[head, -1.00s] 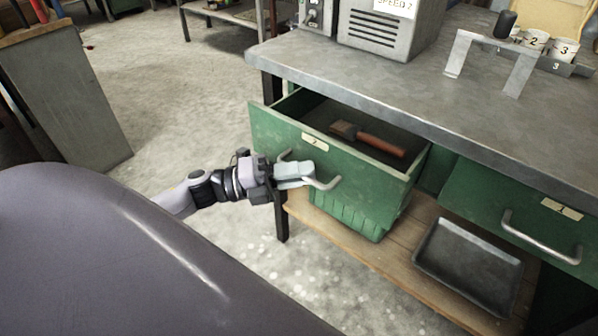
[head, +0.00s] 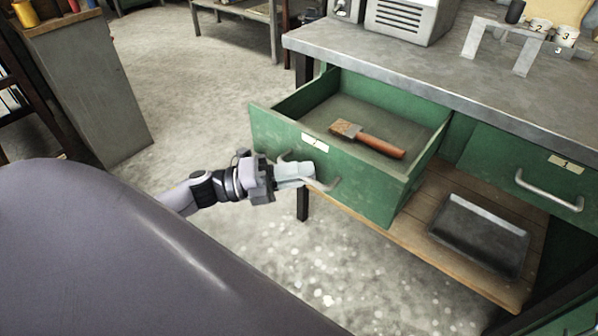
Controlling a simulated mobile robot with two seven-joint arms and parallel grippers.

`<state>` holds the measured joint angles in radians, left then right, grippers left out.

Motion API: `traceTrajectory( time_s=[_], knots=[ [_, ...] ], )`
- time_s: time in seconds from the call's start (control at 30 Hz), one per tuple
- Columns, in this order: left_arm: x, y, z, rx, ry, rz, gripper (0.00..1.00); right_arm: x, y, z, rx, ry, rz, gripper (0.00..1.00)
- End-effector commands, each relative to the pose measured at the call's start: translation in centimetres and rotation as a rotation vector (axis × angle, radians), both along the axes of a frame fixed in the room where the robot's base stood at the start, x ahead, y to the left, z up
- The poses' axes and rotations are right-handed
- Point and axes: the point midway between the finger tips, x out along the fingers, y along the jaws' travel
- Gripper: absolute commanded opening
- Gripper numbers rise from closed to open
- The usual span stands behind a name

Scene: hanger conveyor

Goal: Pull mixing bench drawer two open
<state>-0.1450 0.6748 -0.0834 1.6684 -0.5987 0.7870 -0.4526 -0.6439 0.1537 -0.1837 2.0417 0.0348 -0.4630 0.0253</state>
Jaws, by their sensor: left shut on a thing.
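The green drawer (head: 368,188) with a small label reading 2 stands open under the grey bench top (head: 440,97). A brush with a wooden handle (head: 382,146) lies on the drawer's floor. My left gripper (head: 300,174) is shut on the metal handle (head: 326,186) on the drawer's front; its fingers hide the middle of the handle. My right gripper is not in view.
A second green drawer (head: 500,160) with its own handle is shut at the right. A dark tray (head: 480,236) lies on the wooden lower shelf (head: 410,230). A grey cabinet (head: 90,90) stands at the far left. The floor between is clear.

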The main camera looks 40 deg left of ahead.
Motion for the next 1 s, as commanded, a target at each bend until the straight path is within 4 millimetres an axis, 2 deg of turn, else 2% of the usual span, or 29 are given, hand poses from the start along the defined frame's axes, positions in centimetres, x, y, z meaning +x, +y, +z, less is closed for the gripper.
traceTrajectory(
  time_s=[0.37,0.4,0.43,0.47,0.77,1.0],
  knots=[
    [0.1,0.1,0.1,0.0,-0.001,0.002,0.0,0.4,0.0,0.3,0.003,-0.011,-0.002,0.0],
    [0.1,0.1,0.1,0.0,-0.001,0.002,0.23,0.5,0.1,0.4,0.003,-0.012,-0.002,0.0],
    [0.1,0.1,0.1,0.0,-0.001,0.002,0.33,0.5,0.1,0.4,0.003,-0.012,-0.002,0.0],
    [0.1,0.1,0.1,0.0,-0.001,0.002,0.36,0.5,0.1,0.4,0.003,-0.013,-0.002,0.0],
    [-0.1,0.1,0.0,0.0,0.0,0.001,0.36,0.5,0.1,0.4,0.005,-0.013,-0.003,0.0],
    [-1.8,2.3,-0.5,0.003,0.003,0.003,0.36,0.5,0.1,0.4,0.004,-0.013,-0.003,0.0]
  ],
)
